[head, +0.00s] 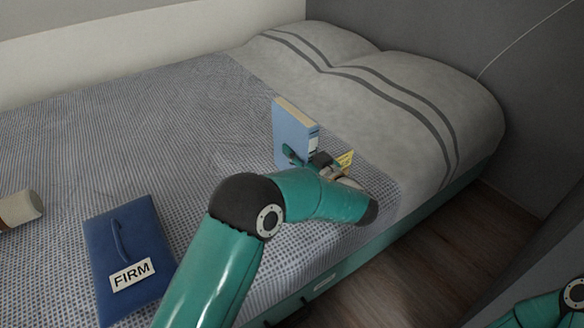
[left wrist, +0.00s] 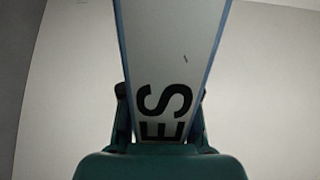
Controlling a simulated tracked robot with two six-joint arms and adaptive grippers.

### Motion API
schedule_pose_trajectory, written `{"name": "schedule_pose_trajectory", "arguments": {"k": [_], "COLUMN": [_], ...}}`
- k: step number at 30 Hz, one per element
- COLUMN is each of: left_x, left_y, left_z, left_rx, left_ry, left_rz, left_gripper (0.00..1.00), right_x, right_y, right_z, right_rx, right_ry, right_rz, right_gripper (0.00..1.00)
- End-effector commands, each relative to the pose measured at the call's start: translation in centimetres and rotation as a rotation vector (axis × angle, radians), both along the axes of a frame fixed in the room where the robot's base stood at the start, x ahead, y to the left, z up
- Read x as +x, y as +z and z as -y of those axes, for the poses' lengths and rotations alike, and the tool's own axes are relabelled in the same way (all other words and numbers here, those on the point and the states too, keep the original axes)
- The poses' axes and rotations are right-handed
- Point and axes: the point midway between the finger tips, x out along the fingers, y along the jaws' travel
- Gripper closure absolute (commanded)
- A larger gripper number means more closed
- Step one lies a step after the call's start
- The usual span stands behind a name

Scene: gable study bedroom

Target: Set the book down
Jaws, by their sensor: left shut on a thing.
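A light blue book (head: 290,129) with cream page edges stands upright over the bed (head: 170,110), near the pillow end. My left gripper (head: 305,158) is shut on the lower part of the book. I cannot tell whether the book's bottom touches the bedspread, as my gripper hides it. In the left wrist view the book (left wrist: 172,60) rises between the fingers, its pale face with black letters "ES" toward the camera. My right gripper is not in view; only a bit of my right arm shows at the lower right.
A dark blue pouch (head: 128,240) with a "FIRM" label lies on the bed at the lower left. A beige cylinder (head: 20,207) lies at the left edge. A yellow thing (head: 345,158) shows beside my gripper. Grey striped pillows (head: 400,95) fill the bed's head. The bed's middle is clear.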

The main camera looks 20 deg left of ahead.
Motion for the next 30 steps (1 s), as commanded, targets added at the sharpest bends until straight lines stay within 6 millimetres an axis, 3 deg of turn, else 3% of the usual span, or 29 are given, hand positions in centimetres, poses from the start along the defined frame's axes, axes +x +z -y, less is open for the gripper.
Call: {"name": "schedule_pose_trajectory", "arguments": {"k": [9,30], "left_x": [0.0,0.0], "left_y": [-4.9,-6.6], "left_z": [0.0,-0.1], "left_rx": [0.003,-0.001], "left_ry": [0.001,0.000], "left_rz": [0.000,-0.004], "left_gripper": [1.00,1.00], "right_x": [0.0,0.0], "right_y": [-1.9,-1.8], "right_z": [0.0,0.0], "right_rx": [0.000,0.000], "right_ry": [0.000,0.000], "right_rz": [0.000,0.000], "right_gripper": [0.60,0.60]}}
